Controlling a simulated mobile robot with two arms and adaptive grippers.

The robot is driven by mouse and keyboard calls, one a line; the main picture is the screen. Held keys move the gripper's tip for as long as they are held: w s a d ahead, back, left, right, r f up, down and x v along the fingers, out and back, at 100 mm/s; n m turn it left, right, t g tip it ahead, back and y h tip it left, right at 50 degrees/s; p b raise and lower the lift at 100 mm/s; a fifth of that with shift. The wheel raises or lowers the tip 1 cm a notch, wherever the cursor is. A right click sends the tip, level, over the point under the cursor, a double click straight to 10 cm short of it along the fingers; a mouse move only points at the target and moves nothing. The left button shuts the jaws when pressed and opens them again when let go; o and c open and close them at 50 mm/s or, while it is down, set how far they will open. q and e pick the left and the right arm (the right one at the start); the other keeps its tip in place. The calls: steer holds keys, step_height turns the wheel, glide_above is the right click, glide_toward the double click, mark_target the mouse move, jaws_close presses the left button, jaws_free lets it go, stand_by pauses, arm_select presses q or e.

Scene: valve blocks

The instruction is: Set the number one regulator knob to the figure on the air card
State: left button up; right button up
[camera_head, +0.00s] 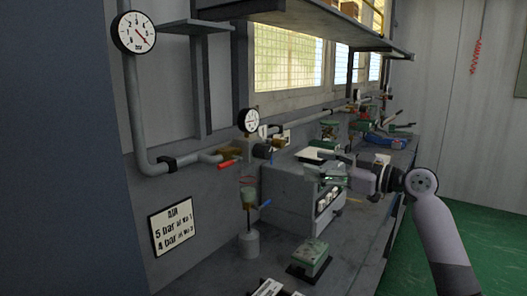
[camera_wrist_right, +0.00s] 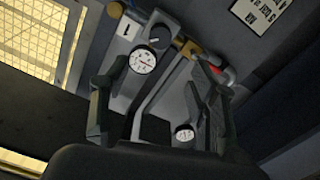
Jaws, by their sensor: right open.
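The air card (camera_head: 172,227) on the grey wall reads 5 bar at No 1 and 4 bar at No 2. It shows partly in the right wrist view (camera_wrist_right: 257,14). A dark round knob (camera_wrist_right: 159,36) sits beside a label with the figure 1 (camera_wrist_right: 125,30). In the head view a dark knob (camera_head: 262,151) shows below a small dial gauge (camera_head: 248,120). Its pointer is too small to read. My right gripper (camera_head: 318,172) is open and empty, to the right of the knob and apart from it. My left gripper is not in view.
A large gauge (camera_head: 135,32) hangs on the pipe at left. A grey box (camera_head: 290,195) stands below my right gripper. A shelf (camera_head: 300,22) overhangs the bench.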

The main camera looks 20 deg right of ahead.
steer(key=p, duration=0.2)
glide_toward(269, 154)
steer(key=p+x, duration=0.3)
steer(key=x, duration=0.6)
steer(key=shift+w+a+r, duration=0.15)
steer(key=shift+w+a, duration=0.3)
steer(key=shift+w, duration=0.15)
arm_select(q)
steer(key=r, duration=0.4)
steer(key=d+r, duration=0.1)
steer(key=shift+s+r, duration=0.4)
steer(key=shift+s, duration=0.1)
arm_select(e)
steer(key=shift+c, duration=0.6)
steer(key=c, duration=1)
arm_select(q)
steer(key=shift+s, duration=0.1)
